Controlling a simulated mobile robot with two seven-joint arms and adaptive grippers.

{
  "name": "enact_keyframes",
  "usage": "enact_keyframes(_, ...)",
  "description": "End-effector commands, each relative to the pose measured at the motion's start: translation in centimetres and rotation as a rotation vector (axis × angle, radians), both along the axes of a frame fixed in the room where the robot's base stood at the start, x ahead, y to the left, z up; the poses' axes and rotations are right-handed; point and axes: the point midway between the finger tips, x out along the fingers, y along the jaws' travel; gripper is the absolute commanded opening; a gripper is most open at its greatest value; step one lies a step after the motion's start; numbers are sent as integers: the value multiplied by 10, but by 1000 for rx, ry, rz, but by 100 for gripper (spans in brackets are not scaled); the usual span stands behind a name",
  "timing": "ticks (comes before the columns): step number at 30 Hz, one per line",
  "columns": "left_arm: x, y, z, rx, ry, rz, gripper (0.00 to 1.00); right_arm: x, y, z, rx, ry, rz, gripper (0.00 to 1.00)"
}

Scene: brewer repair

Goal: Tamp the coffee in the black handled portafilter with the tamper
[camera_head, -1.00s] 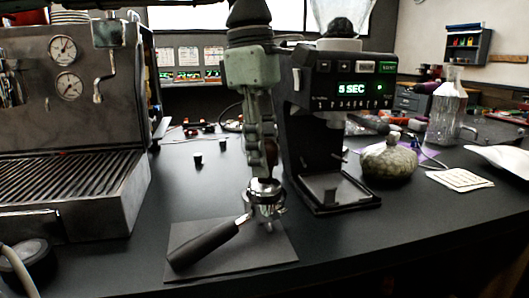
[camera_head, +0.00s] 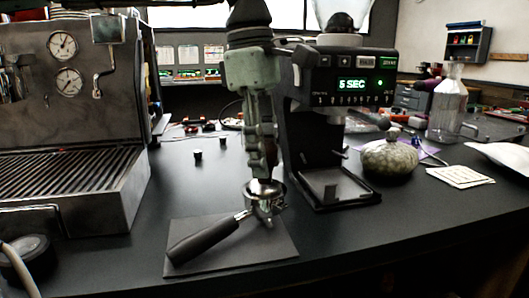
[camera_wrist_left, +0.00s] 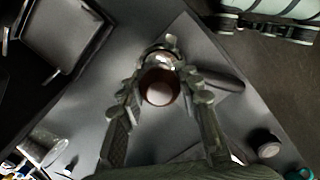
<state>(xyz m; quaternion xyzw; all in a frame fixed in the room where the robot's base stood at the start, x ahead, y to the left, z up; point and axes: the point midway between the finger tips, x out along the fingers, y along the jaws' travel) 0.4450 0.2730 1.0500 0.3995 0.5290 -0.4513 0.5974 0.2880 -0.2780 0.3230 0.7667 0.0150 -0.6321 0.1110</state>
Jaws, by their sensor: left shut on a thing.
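The black handled portafilter (camera_head: 208,240) lies on a dark mat with its handle toward the front left and its metal basket at the right. My left gripper (camera_head: 263,172) points straight down over the basket. It is shut on the tamper, whose round reddish-brown top (camera_wrist_left: 160,86) shows between the fingers in the left wrist view. The tamper's lower end is at the basket opening; I cannot tell how firmly it presses, and the coffee is hidden. My right gripper is not in view.
The espresso machine (camera_head: 70,130) stands at left and the grinder (camera_head: 345,85) just behind right of the gripper. A rounded speckled pot (camera_head: 389,160) and a glass carafe (camera_head: 446,112) stand further right. The dark mat (camera_head: 270,250) has bare counter around it.

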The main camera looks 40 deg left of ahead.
Motion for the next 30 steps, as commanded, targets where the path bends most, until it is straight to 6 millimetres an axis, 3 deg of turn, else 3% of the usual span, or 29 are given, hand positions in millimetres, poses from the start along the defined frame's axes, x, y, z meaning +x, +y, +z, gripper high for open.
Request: enact_keyframes(30,0,0,-12,1,-2,0,0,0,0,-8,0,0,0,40)
